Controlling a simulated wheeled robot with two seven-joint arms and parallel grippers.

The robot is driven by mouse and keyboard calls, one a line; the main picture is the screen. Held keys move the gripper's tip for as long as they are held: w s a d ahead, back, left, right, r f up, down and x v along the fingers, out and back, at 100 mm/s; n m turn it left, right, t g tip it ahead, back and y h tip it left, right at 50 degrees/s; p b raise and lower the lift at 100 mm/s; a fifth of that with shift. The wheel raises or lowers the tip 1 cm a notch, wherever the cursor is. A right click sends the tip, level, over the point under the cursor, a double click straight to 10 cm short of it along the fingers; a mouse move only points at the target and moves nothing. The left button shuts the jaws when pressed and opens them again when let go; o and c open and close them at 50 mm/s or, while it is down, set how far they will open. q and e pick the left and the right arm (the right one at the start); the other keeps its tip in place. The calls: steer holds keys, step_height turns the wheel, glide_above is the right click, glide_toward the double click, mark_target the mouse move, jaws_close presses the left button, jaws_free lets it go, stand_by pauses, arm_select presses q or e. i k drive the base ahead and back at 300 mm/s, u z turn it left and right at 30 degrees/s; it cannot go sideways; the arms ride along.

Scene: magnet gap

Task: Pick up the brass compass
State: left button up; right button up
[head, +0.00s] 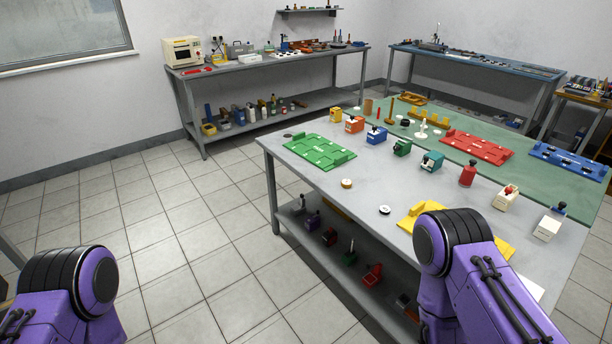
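A small round brass-coloured thing with a pale top, which looks like the brass compass (347,184), lies on the near left part of the grey table (325,180). It is small in the head view, so its dial cannot be read. A similar dark-rimmed disc with a white face (384,210) lies to its right and nearer to me. My purple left arm shows at the bottom left and my purple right arm at the bottom right, in front of the table's near edge. Neither gripper is in view.
A green tray (320,151) lies behind the compass. A yellow tray (412,213) is partly hidden by my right arm. A row of coloured blocks, including a blue one (376,136), crosses the table. A lower shelf holds several items. Tiled floor at left is clear.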

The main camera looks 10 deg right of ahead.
mark_target(346, 184)
steer(key=u, duration=0.25)
steer(key=i, duration=1.65)
steer(key=z, duration=0.75)
